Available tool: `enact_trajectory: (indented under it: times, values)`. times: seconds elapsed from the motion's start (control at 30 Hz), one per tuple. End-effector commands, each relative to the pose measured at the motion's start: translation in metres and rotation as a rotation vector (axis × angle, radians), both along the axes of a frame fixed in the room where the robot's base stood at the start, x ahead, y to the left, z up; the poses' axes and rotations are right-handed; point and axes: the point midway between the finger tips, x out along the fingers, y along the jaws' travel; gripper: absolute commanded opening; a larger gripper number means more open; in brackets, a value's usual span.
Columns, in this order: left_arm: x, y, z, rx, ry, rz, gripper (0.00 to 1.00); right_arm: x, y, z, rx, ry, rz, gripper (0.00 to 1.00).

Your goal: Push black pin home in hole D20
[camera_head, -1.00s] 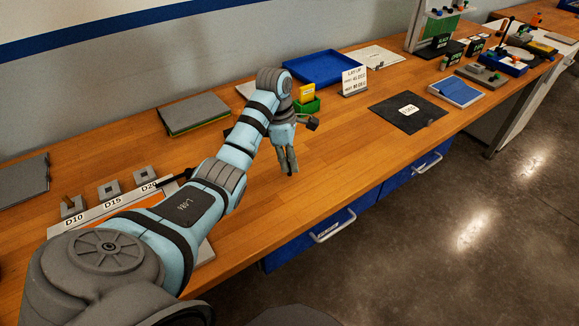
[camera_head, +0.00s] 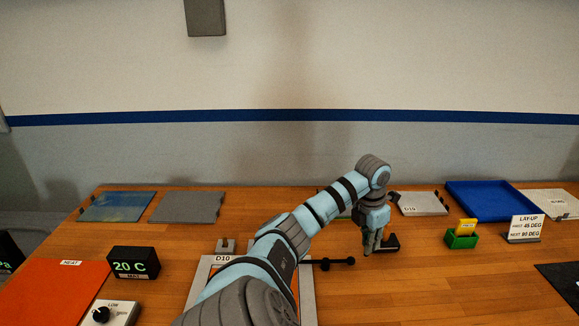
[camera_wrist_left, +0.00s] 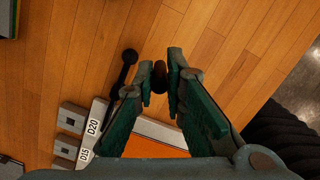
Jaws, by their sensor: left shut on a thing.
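My left gripper (camera_head: 371,250) is above the wooden table, fingers down, to the right of the fixture. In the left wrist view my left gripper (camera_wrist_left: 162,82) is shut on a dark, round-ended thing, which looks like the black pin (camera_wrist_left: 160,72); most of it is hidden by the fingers. The D20 label (camera_wrist_left: 92,127) is on the fixture's pale edge, to the left of the gripper, with a grey holed block (camera_wrist_left: 72,118) beside it. The pin is apart from that block. In the head view my arm hides the D20 spot. My right gripper is not in view.
A black bar with round knobs (camera_head: 335,263) sticks out from the fixture towards my gripper; it also shows in the left wrist view (camera_wrist_left: 125,72). A green box (camera_head: 462,239), a lay-up sign (camera_head: 525,229) and a blue tray (camera_head: 490,203) stand to the right.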

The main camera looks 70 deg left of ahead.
Motion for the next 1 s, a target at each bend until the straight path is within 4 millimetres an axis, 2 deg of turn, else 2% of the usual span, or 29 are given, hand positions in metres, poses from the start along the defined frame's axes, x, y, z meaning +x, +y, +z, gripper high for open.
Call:
enact_trajectory:
  times: [0.03,0.2,0.3,0.5,0.6,0.83,0.93,1.0]
  values:
    - [-0.015,0.020,0.003,0.009,0.006,0.147,0.00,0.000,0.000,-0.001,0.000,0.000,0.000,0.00]
    - [-0.063,0.078,0.024,0.012,0.005,0.714,0.00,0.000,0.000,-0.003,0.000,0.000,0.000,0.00]
    - [-0.091,0.107,0.041,0.012,0.004,1.027,0.00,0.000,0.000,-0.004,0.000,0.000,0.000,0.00]
    - [-0.135,0.148,0.075,-0.001,-0.001,1.553,0.00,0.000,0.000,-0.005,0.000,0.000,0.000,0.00]
    - [-0.149,0.159,0.087,-0.007,0.001,1.716,0.00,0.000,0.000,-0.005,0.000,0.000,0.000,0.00]
    - [-0.165,0.170,0.101,-0.003,0.004,1.894,0.00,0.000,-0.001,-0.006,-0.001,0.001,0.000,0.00]
    - [-0.168,0.172,0.093,0.002,0.006,1.919,0.00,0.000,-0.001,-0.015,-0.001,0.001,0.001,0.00]
    - [-0.169,0.172,0.073,0.005,0.010,1.922,0.00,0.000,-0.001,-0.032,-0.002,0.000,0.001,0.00]
